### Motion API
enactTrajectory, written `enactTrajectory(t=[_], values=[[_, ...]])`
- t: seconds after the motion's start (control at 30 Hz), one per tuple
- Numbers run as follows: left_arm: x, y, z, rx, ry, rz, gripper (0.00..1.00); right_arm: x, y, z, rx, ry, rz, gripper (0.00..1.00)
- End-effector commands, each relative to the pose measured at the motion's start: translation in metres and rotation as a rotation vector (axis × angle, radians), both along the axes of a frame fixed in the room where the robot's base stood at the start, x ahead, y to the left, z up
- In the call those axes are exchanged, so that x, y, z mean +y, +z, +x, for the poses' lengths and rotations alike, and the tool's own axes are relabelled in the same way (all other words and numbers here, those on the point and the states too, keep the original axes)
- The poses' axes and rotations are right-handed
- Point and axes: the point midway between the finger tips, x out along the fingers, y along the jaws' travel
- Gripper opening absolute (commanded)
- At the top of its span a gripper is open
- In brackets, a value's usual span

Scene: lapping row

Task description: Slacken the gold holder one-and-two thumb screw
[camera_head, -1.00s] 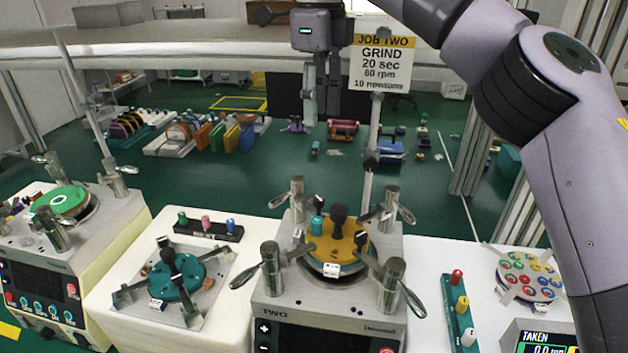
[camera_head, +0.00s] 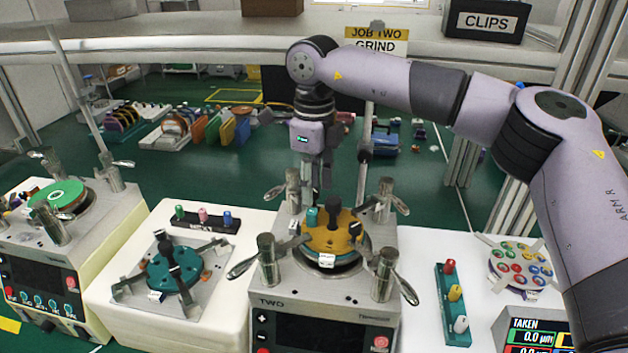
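The gold holder (camera_head: 344,239) is a gold disc on top of the lapping machine marked TWO (camera_head: 322,294), at the centre. A black knob (camera_head: 334,206) stands up from it and a teal knob (camera_head: 312,217) sits at its left edge. I cannot tell which fitting is the one-and-two thumb screw. My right gripper (camera_head: 318,197) points down just above the holder's back left part, close to the knobs. Its fingertips partly overlap the post behind, and their gap is unclear. Contact with a knob is not visible. My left gripper is out of view.
Metal clamp posts with levers (camera_head: 268,260) ring the holder closely. A teal holder (camera_head: 174,270) lies on a plate to the left, beside a rack of coloured knobs (camera_head: 204,220). A thin upright rod (camera_head: 363,165) carries the job sign (camera_head: 377,40) behind.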

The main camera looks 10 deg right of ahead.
Motion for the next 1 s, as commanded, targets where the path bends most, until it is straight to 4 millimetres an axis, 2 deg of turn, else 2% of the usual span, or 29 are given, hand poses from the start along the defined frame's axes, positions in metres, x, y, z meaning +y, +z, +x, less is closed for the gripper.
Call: enactTrajectory(t=[0.27, 0.8, 1.0], values=[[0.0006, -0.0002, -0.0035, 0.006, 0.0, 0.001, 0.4, 0.0001, -0.0014, 0.0001, -0.001, 0.0, 0.001, 0.38], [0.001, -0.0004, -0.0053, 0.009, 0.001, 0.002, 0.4, 0.0001, -0.0008, 0.0001, -0.001, 0.0, 0.001, 0.02], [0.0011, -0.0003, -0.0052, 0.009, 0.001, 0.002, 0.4, 0.0002, -0.0007, 0.0001, -0.001, 0.0, 0.001, 0.0]])
